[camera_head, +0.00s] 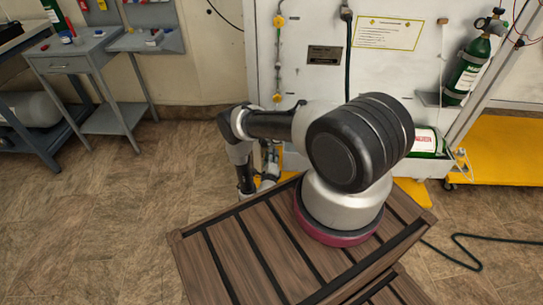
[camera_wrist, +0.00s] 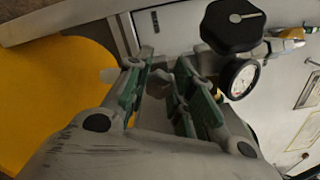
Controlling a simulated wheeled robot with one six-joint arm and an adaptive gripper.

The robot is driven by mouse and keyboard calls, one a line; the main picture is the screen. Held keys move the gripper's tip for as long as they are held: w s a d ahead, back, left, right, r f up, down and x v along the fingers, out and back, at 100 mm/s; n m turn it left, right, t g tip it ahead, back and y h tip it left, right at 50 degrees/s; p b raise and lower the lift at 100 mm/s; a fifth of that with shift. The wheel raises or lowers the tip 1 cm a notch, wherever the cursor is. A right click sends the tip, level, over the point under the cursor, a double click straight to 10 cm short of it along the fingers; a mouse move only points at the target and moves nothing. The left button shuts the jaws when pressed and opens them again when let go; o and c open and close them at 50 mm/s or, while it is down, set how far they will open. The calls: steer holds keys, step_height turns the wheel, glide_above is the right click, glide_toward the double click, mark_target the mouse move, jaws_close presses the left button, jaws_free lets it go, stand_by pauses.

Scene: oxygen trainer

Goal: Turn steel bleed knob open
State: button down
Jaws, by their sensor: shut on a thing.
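My gripper (camera_wrist: 160,88) shows in the wrist view, its green-padded fingers closed on a small grey steel part, which I take to be the steel bleed knob (camera_wrist: 158,82). The fingers hide most of this knob, so its turn angle cannot be read. A black many-sided knob (camera_wrist: 233,24) with a white line is above and to the right of the fingers. A round white-faced gauge (camera_wrist: 240,78) sits just below it. In the head view my arm hides the fingertips and the steel knob.
The pale trainer panel (camera_head: 300,65) stands behind my arm. A green cylinder (camera_head: 470,68) is mounted at its right, and another lies lower (camera_head: 427,142). A yellow base (camera_head: 505,150) extends right. A grey side table (camera_head: 75,52) stands left. The floor between is clear.

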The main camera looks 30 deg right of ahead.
steer(key=n, duration=0.4)
steer(key=shift+n, duration=0.4)
steer(key=n, duration=0.3)
steer(key=shift+f+n, duration=0.1)
steer(key=shift+n, duration=0.2)
steer(key=n, duration=0.8)
steer(key=shift+f, duration=0.1)
steer(key=n, duration=0.4)
steer(key=shift+n, duration=0.3)
steer(key=n, duration=0.3)
steer(key=shift+n, duration=0.4)
steer(key=n, duration=0.4)
steer(key=shift+s+d, duration=0.1)
steer(key=shift+n, duration=1.8)
